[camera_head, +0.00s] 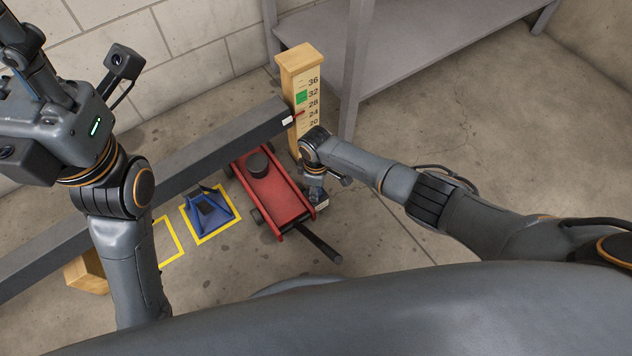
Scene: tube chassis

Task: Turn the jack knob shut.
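A red floor jack (272,192) lies on the concrete, with a dark round saucer (258,164) on its top side and a black handle (319,243) pointing to the lower right. My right gripper (320,202) points down at the right rear of the jack, by the base of the handle. Its fingers are too small and too hidden by its wrist to tell open from shut. I cannot make out the knob; the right gripper may cover it. My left gripper (18,45) is raised at the upper left, partly cut off by the frame, away from the jack.
A long dark beam (190,165) runs diagonally over the jack's front. A wooden height gauge (304,95) stands at its right end. A blue stand (208,212) sits in a yellow floor square. A grey shelf (420,45) is behind. The floor at right is clear.

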